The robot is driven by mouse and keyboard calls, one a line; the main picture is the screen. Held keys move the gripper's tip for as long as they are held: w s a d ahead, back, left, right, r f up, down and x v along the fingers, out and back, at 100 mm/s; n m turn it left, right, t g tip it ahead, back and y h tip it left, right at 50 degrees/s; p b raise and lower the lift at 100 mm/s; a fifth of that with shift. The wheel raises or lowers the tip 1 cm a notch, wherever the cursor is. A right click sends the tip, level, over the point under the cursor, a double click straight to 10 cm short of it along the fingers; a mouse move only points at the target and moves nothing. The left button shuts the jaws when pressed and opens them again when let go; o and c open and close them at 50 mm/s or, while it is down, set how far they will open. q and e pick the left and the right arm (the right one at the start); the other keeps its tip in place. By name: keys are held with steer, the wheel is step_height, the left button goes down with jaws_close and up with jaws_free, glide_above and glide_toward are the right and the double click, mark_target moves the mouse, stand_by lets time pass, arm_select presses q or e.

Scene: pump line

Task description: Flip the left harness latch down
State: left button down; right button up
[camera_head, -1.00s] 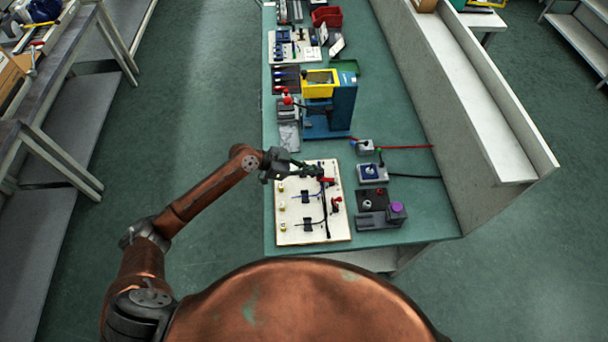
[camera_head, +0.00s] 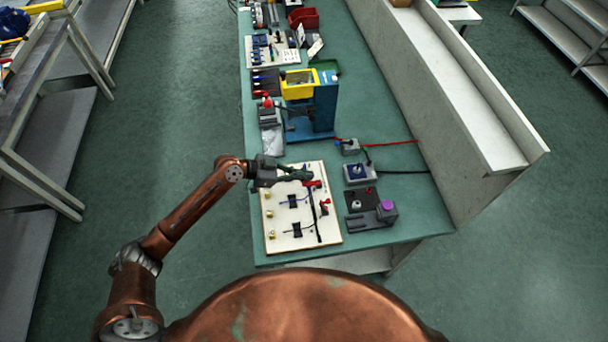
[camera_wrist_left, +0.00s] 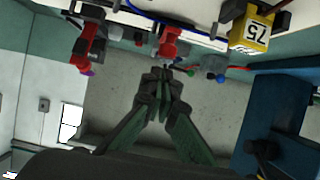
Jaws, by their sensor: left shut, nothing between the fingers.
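The pale harness board (camera_head: 273,238) lies on the green bench. Two red latches are on its right side: the far one (camera_head: 313,184), right by my left gripper, and a nearer one (camera_head: 325,207). I cannot tell for certain which is called left. The far latch looks like a low red bar lying across the board. My left gripper (camera_head: 307,175) is shut and empty just beyond it. In the left wrist view, the shut fingertips (camera_wrist_left: 163,75) point at one red latch (camera_wrist_left: 170,42), with a small gap in the picture; another red latch (camera_wrist_left: 88,50) is to the left.
A blue press with a yellow box (camera_head: 299,84) stands beyond the board. A blue switch box (camera_head: 360,172) and a grey fixture with a purple knob (camera_head: 387,209) are right of the board. Dark wires and black clips (camera_head: 295,229) lie on the board.

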arm_select(q)
steer(key=shift+r, duration=0.4)
step_height(320, 180, up, 3)
steer(key=shift+p, duration=0.95)
steer(key=f+b+v, duration=0.1)
steer(key=v, duration=0.9)
steer(key=shift+a+f, duration=0.2)
steer(key=shift+a, duration=0.05)
steer(key=shift+s+f, duration=0.1)
steer(key=shift+s, duration=0.05)
